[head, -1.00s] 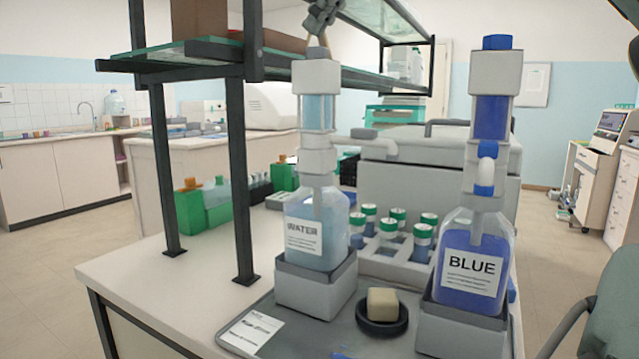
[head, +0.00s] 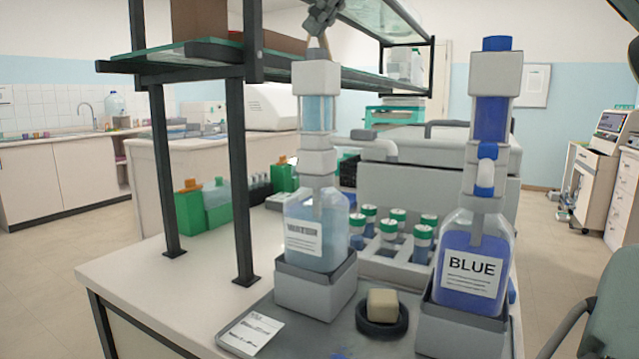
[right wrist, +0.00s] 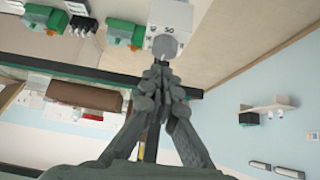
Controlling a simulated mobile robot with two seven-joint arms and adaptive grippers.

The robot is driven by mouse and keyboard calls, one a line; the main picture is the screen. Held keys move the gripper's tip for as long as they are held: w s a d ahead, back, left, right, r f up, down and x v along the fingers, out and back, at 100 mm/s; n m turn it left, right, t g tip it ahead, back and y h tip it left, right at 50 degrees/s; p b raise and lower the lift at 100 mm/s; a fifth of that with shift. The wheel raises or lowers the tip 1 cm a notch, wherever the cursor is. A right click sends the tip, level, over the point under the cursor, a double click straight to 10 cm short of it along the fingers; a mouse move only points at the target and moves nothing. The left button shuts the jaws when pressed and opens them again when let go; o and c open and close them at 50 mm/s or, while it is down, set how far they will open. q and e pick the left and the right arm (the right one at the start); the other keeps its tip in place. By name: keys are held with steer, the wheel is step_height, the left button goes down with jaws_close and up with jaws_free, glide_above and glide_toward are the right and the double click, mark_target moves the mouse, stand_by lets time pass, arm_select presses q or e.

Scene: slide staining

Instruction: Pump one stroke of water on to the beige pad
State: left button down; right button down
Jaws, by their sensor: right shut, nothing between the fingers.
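The water bottle (head: 318,232) stands in a grey holder (head: 316,295), its tall pump with a clear light-blue barrel (head: 318,112) above it. My right gripper (head: 319,38) is shut and empty, pointing down at the small grey tip on top of this pump. In the right wrist view the closed fingertips (right wrist: 160,72) are right by the pump's grey top (right wrist: 166,46); I cannot tell whether they touch. The beige pad (head: 382,303) sits in a round black dish (head: 382,325) right of the water bottle's holder. My left gripper is not in view.
The blue bottle (head: 470,265) with its own pump stands to the right. Behind are green-capped jars (head: 392,235) in a rack. A dark-framed shelf (head: 185,52) rises close left of my right gripper. A card (head: 250,333) lies front left.

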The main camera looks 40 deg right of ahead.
steer(key=shift+f, duration=0.1)
steer(key=shift+f+b, duration=0.45)
steer(key=shift+f, duration=0.75)
steer(key=shift+f+p, duration=0.25)
steer(key=shift+p, duration=0.3)
stand_by(0.9)
steer(key=shift+r, duration=1.45)
steer(key=shift+r, duration=2.55)
